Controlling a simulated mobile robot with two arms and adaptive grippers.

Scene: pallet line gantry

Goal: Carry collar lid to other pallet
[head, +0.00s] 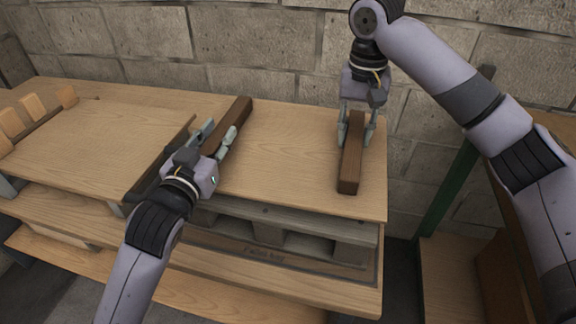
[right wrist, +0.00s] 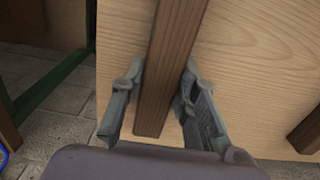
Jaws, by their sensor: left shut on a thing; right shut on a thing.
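The collar lid (head: 290,150) is a flat light-wood panel with two dark brown bars on top. It lies level over a grey slatted pallet (head: 300,240); I cannot tell whether it rests on it or hangs just above. My left gripper (head: 221,137) is shut on the left bar (head: 238,112), part of which its fingers hide. My right gripper (head: 357,130) is shut on the right bar (head: 352,160), with one finger on each side. In the right wrist view the right bar (right wrist: 165,80) runs between the fingers, and the other bar (right wrist: 308,132) shows at the right edge.
A second light-wood surface (head: 90,140) lies to the left, with several wooden blocks (head: 35,106) at its far left. A grey block wall (head: 250,40) stands close behind. A green post (head: 448,190) and brown wooden boards (head: 495,280) stand to the right, beyond a floor gap.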

